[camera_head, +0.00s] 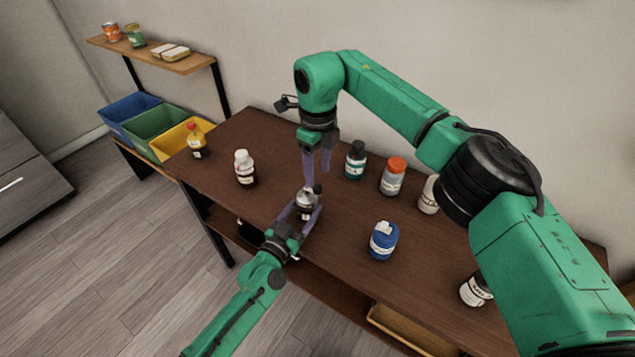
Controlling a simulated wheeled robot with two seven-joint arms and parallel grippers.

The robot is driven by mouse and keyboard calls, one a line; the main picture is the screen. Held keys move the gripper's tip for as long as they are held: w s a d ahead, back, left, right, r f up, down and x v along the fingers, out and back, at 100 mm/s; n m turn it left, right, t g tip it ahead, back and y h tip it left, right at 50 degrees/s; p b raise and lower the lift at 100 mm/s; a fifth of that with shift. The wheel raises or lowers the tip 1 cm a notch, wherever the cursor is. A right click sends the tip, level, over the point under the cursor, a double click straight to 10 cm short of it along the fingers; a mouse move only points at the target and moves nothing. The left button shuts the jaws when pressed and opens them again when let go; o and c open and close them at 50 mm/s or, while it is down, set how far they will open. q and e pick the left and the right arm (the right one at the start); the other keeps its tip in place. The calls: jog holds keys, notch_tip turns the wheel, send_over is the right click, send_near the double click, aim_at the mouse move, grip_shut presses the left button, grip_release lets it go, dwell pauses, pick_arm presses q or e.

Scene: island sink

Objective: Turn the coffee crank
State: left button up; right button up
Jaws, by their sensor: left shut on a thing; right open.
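The coffee grinder (306,200) stands on the brown table near its front edge, a small silver and dark body with a dark knob (317,188) at its top right. My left gripper (302,212) comes in from below and is shut around the grinder's body, one finger on each side. My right gripper (317,172) points down from above, just over the grinder's top and close to the knob. Its fingers are apart. Whether a finger touches the knob or crank cannot be told; the crank arm is too small to make out.
Blue, green and yellow bins (155,128) sit at the left. The table between grinder and white-capped bottle is clear.

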aim_at(318, 186)
notch_tip(318, 186, down, 5)
jog(key=shift+r, duration=0.15)
grip_shut()
jog(key=m, duration=0.2)
jog(key=a+m, duration=0.1)
jog(key=m, duration=0.1)
jog(key=s+m, duration=0.1)
jog(key=shift+a+m, duration=0.2)
jog(key=shift+m, duration=0.2)
grip_release()
notch_tip(318, 186, up, 12)
